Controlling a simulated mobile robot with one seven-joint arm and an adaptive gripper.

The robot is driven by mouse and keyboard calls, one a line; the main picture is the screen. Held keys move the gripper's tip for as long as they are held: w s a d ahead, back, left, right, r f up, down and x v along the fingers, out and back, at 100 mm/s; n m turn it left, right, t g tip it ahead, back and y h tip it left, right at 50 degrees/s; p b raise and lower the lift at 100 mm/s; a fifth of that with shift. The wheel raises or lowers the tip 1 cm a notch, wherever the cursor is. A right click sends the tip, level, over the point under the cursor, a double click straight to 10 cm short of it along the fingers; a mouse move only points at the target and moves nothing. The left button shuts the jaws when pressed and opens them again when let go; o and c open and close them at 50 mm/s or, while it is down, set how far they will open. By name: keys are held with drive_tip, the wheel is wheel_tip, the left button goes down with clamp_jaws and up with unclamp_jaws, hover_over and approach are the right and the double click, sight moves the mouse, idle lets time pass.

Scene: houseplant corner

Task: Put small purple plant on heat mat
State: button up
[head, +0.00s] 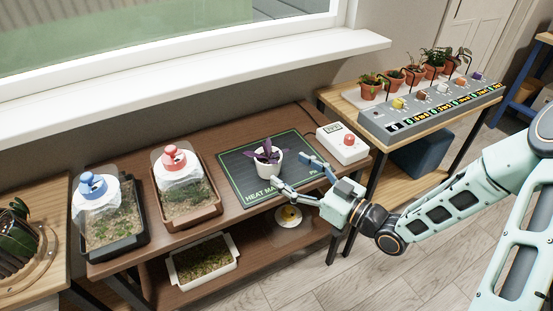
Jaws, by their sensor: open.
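The small purple plant (266,157) has dark purple leaves and stands upright in a white pot on the black heat mat (236,183). The mat has a green border line and green lettering and lies on the brown table. My gripper (291,171) comes in from the right, low over the mat. Its fingers are spread apart, one at the front right of the pot and one to its right. I cannot tell whether a finger touches the pot.
A white control box (342,146) with a red knob sits right of the mat. Two propagator trays with a red knob (173,158) and a blue knob (92,185) stand left. A lower shelf holds a white seed tray (203,260). Potted plants and a grey console (430,108) stand on the right table.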

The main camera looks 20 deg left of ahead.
drive_tip(key=v, duration=0.3)
drive_tip(key=shift+s+d, duration=0.2)
drive_tip(key=shift+d, duration=0.1)
